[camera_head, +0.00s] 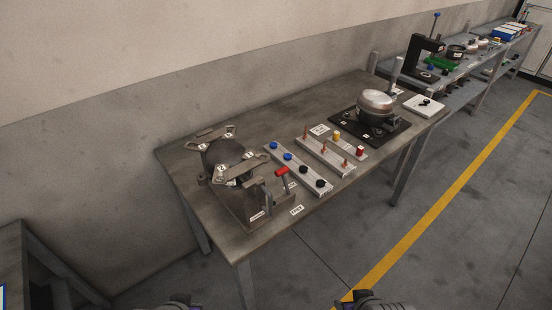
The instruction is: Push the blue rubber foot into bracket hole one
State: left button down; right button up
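Two blue rubber feet, one at the back (274,146) and one just in front of it (288,156), sit on a light rack strip (296,163) on the workbench. A dark compressor (225,156) stands to their left in a fixture, with metal bracket arms (252,161) on it carrying small white number labels. The numbers are too small to read surely, so I cannot tell which hole is one. Only dark parts of my arms show at the bottom edge, short of the bench. Neither gripper's fingers are in view.
A red-handled clamp (281,171) stands between the compressor and the rack. Two black feet (312,176) share the rack. To its right are a strip with copper-coloured pins (325,154), a second compressor (376,106) on a black plate and a white block (424,105). The bench's front left is clear.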

aim_at(288, 156)
jog(key=l+u, duration=0.35)
jog(key=l, duration=0.15)
jog(key=l+u, duration=0.35)
jog(key=l, duration=0.2)
jog(key=i+l+u, duration=0.3)
jog(key=l+u, duration=0.3)
jog(key=i+l+u, duration=0.3)
jog(key=i+l, duration=0.15)
jog(key=i+u, duration=0.05)
jog(key=i, duration=0.05)
